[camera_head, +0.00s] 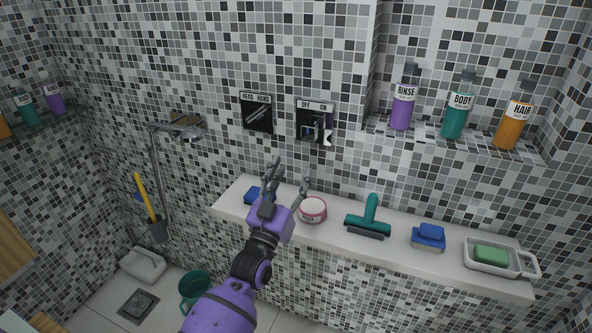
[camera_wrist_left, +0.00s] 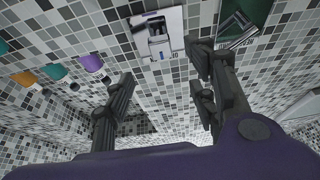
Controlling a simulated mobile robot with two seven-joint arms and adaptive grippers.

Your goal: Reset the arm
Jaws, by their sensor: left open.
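My left arm is purple and comes up from the bottom of the head view. My left gripper (camera_head: 290,172) is open and empty, with its fingers pointing up above the white ledge, in front of the tiled wall. In the left wrist view its dark fingers (camera_wrist_left: 160,95) stand wide apart with nothing between them. An OFF/ON switch panel (camera_head: 316,120) is on the wall just above and right of the gripper. It also shows beyond the fingers in the wrist view (camera_wrist_left: 157,34). My right gripper is not in view.
The ledge (camera_head: 390,251) bears a pink-and-white tub (camera_head: 312,209), a teal squeegee (camera_head: 370,214), blue sponges (camera_head: 429,234) and a soap dish (camera_head: 484,267). A HEAD/HAND panel (camera_head: 257,113) and shower head (camera_head: 190,132) are to the left. Bottles (camera_head: 459,107) stand in a niche at right.

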